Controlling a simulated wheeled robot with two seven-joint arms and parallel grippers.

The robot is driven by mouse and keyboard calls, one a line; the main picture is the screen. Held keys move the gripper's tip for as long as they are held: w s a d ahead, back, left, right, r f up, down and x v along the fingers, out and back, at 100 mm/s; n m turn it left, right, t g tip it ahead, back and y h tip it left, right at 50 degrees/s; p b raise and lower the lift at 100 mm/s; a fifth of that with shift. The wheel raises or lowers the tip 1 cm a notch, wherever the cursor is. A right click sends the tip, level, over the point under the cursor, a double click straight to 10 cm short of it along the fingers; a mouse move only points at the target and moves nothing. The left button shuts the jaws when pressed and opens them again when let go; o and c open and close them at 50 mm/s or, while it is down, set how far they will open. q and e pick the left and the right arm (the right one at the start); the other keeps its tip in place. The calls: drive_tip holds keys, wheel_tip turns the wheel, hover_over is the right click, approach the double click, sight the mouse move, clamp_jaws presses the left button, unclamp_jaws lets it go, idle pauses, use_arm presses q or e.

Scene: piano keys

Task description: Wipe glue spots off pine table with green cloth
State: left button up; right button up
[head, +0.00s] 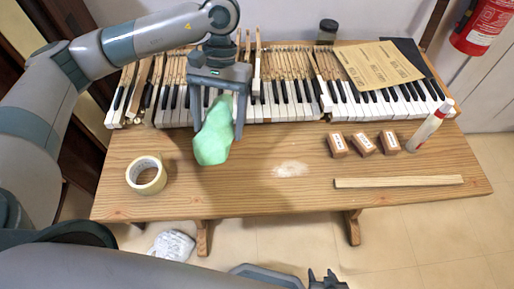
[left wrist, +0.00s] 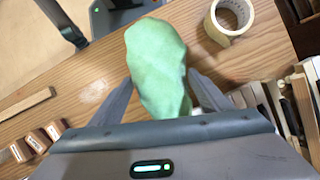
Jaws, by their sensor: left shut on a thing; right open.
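My left gripper (head: 217,110) is shut on a green cloth (head: 213,140), which hangs bunched below the fingers over the pine table (head: 250,200). In the left wrist view the cloth (left wrist: 157,65) sits between the two fingers and hides the wood behind it. I cannot tell whether it touches the table. A pale whitish patch (head: 291,169), which looks like glue, lies on the wood to the right of the cloth. It also shows in the left wrist view (left wrist: 94,90). My right gripper (head: 325,280) shows only partly at the bottom edge of the head view, open and off the table.
A tape roll (head: 146,175) lies left of the cloth. Three small boxes (head: 363,144), a white bottle (head: 430,126) and a wood strip (head: 398,181) are on the right. A piano keyboard (head: 290,100) with sandpaper (head: 380,64) and a dark jar (head: 327,31) fills the back.

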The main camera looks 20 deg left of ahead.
use_arm(q)
drive_tip(key=s+d+n+h, duration=0.1)
drive_tip(key=s+d+n, duration=0.1)
drive_tip(key=d+n, duration=0.2)
drive_tip(key=s+d+f+n+t+h, duration=0.1)
drive_tip(key=d+n, duration=0.3)
drive_tip(key=d, duration=0.2)
drive_tip(key=shift+s+d+f+h+b, duration=0.3)
drive_tip(key=shift+s+h+b, duration=0.1)
drive_tip(key=shift+b, duration=0.05)
use_arm(e)
drive_tip(key=shift+s+d+f+g, duration=0.25)
drive_tip(key=shift+s+f+g, duration=0.05)
drive_tip(key=shift+s+f, duration=0.05)
drive_tip(key=shift+s, duration=0.15)
